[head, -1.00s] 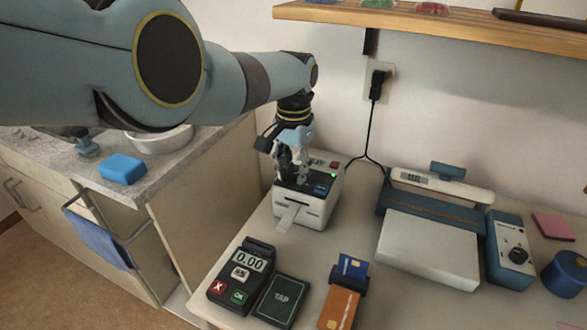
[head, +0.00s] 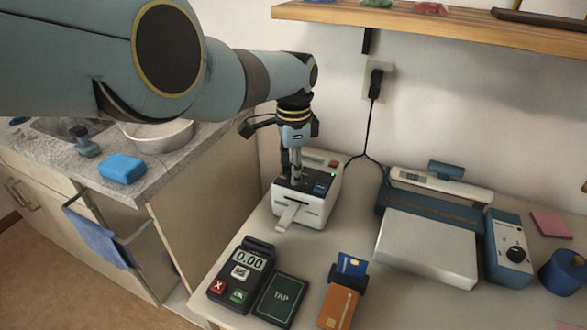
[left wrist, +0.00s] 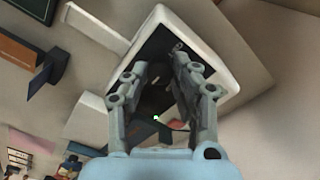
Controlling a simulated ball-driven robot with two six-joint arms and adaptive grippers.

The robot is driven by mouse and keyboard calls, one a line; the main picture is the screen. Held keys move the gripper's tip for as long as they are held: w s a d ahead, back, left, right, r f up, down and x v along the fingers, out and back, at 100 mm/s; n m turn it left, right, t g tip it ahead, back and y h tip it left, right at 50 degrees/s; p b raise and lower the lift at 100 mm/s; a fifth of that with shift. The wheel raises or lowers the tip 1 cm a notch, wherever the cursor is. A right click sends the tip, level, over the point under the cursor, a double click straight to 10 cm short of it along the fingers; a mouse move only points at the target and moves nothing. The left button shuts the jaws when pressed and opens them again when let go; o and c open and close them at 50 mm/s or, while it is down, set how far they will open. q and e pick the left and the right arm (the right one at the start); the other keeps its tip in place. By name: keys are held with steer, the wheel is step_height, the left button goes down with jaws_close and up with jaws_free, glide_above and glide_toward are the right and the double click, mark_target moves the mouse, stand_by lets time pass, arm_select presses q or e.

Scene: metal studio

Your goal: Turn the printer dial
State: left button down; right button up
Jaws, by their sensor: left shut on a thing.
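The white printer (head: 302,212) with a black top panel stands at the table's left back, a paper strip (head: 287,216) coming out of its front. It also shows in the left wrist view (left wrist: 222,30), tilted in the picture. My left gripper (head: 295,182) points down onto the printer's top panel. In the left wrist view its fingers (left wrist: 160,68) are shut around a dark thing on the panel, which I take to be the dial. The fingers and shadow mostly hide it. My right gripper is in neither view.
A card terminal (head: 241,273), a dark TAP pad (head: 281,299) and a card holder (head: 348,271) stand in front of the printer. A cord (head: 372,130) hangs behind.

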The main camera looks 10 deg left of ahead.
arm_select(q)
steer(key=shift+w+r, duration=0.1)
stand_by(0.4)
steer(key=c, duration=1.1)
jaws_free()
steer(key=shift+o, duration=0.2)
step_height(320, 180, up, 12)
